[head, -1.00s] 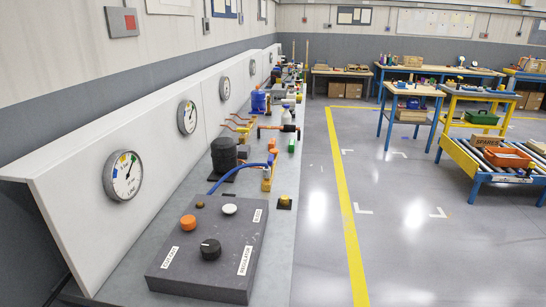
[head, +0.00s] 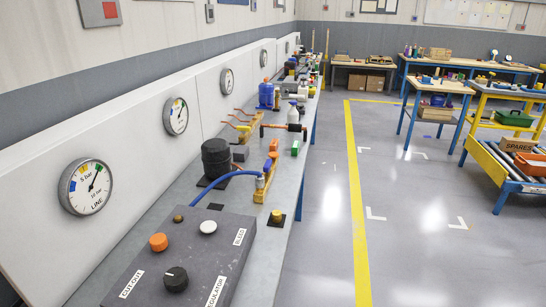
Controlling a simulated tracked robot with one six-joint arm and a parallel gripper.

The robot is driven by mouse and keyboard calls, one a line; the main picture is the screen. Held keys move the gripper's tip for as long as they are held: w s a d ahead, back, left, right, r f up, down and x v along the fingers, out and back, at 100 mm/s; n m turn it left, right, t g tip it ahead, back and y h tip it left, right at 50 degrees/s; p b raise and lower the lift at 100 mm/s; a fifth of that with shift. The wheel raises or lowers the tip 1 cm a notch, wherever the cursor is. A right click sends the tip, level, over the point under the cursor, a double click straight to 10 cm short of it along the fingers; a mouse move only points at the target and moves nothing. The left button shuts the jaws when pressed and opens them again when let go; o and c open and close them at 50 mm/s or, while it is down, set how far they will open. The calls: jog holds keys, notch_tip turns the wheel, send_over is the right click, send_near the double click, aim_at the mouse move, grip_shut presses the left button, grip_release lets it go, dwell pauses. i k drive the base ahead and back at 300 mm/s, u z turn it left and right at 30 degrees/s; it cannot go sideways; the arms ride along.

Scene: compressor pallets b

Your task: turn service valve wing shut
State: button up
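My gripper is not in view. A workbench (head: 255,222) runs away from me along the left wall. A yellow stand on it carries a small brass-coloured fitting with an orange part (head: 270,163) at its top and a blue hose (head: 215,184) running to it. This may be the service valve, but it is too small to tell its wing or how the wing is set. A further yellow stand (head: 243,132) behind it holds copper pipes.
A dark panel (head: 150,258) with several knobs lies in front, one label reading "REGULATOR". A gauge labelled "LINE" (head: 91,187) is on the sloped white backboard. A black cylinder (head: 216,157) stands beyond. The floor (head: 318,235) right of the bench is clear.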

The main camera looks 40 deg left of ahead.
aim_at(267, 168)
jog(key=z, duration=0.05)
jog(key=i, duration=2.7)
jog(key=u, duration=2.7)
